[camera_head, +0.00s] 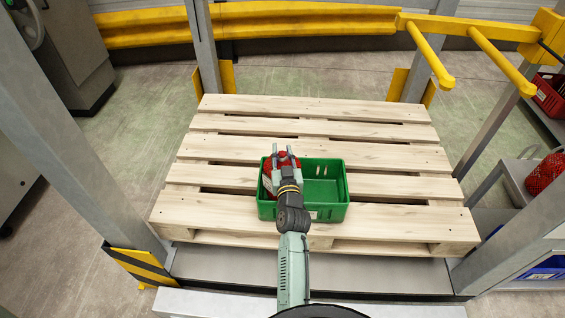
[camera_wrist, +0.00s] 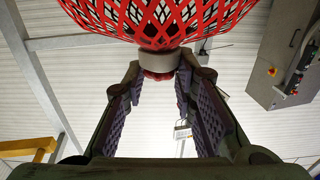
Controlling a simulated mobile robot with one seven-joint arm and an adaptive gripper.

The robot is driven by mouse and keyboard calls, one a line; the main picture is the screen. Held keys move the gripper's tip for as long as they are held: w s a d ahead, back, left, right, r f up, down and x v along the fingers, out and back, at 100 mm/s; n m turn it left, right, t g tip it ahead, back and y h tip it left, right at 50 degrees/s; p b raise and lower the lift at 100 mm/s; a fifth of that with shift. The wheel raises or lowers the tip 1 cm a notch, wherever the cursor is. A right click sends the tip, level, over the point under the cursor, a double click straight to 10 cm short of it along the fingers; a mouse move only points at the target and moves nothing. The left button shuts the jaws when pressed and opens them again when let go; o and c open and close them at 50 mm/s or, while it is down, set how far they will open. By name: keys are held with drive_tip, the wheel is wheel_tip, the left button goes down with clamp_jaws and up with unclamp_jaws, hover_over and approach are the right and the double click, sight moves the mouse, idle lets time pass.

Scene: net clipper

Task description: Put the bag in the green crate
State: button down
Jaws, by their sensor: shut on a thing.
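The green crate (camera_head: 330,211) stands on the wooden pallet, and its right half looks empty. My gripper (camera_head: 284,153) is over the left part of the crate, shut on the bag (camera_head: 267,183), a red net bag. In the head view my gripper and arm hide much of the bag, and I cannot tell whether it touches the crate floor. In the wrist view the bag's red net (camera_wrist: 165,22) fills the top, with a grey collar and red tuft between the finger ends (camera_wrist: 160,75).
The pallet (camera_head: 320,126) is bare around the crate. Grey posts (camera_head: 60,120) stand at its corners, and a yellow rail (camera_head: 300,22) runs behind. At the right are another red net bag (camera_head: 545,172) and a red crate (camera_head: 550,95).

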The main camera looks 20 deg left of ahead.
sight(282, 160)
drive_tip(key=shift+f+b, duration=0.55)
drive_tip(key=shift+f, duration=1.15)
drive_tip(key=shift+f, duration=0.2)
drive_tip(key=c, duration=1.3)
unclamp_jaws()
